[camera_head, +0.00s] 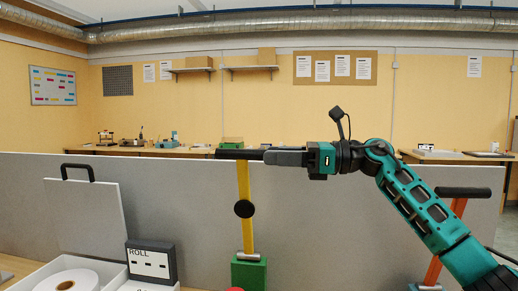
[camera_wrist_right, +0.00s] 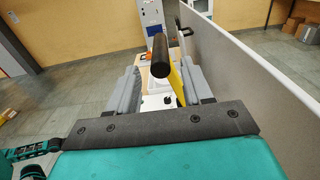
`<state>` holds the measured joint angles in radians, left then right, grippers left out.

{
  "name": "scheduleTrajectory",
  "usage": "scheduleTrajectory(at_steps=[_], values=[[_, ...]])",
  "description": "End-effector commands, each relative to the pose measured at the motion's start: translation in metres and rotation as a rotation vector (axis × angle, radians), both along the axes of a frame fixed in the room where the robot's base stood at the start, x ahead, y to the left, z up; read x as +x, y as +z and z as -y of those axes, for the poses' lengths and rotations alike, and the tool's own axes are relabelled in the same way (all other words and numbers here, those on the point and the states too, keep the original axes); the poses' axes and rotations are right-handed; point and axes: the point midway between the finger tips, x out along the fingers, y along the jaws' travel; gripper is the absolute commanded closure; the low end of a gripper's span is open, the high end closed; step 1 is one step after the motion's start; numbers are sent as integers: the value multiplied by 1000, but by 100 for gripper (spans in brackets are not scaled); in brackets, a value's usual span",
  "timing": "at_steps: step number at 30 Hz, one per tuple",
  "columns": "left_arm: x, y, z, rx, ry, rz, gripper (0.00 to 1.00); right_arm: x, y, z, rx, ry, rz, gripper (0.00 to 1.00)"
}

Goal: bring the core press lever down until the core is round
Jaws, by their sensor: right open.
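A yellow lever (camera_head: 246,215) with a black crossbar handle (camera_head: 228,153) stands upright on a green base (camera_head: 248,272). My right gripper (camera_head: 280,157) is level with this handle, coming from the right. In the right wrist view the black handle (camera_wrist_right: 157,60) points toward the camera between my open right fingers (camera_wrist_right: 157,92), with a gap on both sides. The yellow lever (camera_wrist_right: 176,82) shows behind it. A second lever, orange (camera_head: 447,235) with a black handle (camera_head: 463,192), stands at the right, partly behind my right arm. I cannot make out the core. My left gripper is out of view.
A grey panel (camera_head: 320,220) runs behind the levers. At the lower left are an open white box with a white roll (camera_head: 68,281), a raised lid (camera_head: 85,215) and a dark "ROLL" box (camera_head: 151,263). A red part (camera_head: 235,289) shows at the bottom edge.

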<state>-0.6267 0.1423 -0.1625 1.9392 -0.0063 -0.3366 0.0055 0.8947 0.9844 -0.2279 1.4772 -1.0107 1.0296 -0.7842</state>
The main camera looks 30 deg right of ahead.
Motion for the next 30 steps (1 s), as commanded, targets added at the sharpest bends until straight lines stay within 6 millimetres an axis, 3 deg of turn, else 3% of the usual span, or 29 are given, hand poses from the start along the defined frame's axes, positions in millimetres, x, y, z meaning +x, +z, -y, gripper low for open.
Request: scheduleTrajectory(at_steps=[6,19,30], values=[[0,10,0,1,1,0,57,20,1,-26,1,2,0,50],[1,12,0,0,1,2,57,26,0,-34,0,-1,0,50],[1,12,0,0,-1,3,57,26,0,-34,-1,0,-1,84]])
